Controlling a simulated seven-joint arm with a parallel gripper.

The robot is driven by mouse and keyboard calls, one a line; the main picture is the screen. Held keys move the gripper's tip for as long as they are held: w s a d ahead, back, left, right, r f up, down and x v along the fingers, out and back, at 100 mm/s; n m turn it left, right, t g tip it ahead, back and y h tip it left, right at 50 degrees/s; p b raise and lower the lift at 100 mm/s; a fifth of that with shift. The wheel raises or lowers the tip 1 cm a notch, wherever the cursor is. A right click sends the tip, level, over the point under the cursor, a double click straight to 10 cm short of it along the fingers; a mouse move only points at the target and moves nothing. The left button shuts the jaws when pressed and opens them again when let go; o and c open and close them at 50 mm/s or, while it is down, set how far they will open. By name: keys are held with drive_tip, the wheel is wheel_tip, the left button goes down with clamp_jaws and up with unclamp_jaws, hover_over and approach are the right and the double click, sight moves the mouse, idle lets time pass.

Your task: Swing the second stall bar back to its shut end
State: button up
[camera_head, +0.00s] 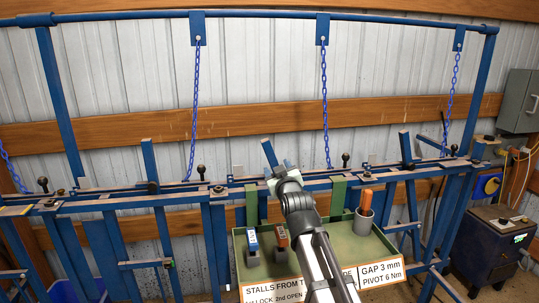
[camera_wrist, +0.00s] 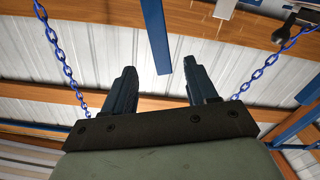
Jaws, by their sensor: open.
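Blue stall bars stand up from the long blue rail (camera_head: 110,197) in the head view: a left one (camera_head: 149,160), a middle one (camera_head: 269,153) right by my gripper, and a right one (camera_head: 405,147). Counted from the left, the middle one is second; the sign that might settle the counting is partly hidden. My gripper (camera_head: 279,178) is at the rail, close to this bar. In the wrist view my gripper (camera_wrist: 164,88) is open, its dark fingers apart. A blue bar (camera_wrist: 156,38) shows beyond and between the fingertips; I cannot tell whether they touch it.
Blue chains hang left (camera_head: 194,110) and right (camera_head: 325,105) of my gripper. Black knobs (camera_head: 201,172) stick up along the rail. A green tray (camera_head: 345,262) with tools and a lettered sign (camera_head: 380,273) is in front. A grey box (camera_head: 518,100) hangs on the wall at right.

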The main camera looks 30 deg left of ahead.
sight(270, 153)
drive_tip(key=x, duration=1.3)
drive_tip(key=shift+w+a, duration=0.2)
drive_tip(key=shift+w, duration=0.1)
drive_tip(key=shift+c, duration=0.2)
clamp_jaws()
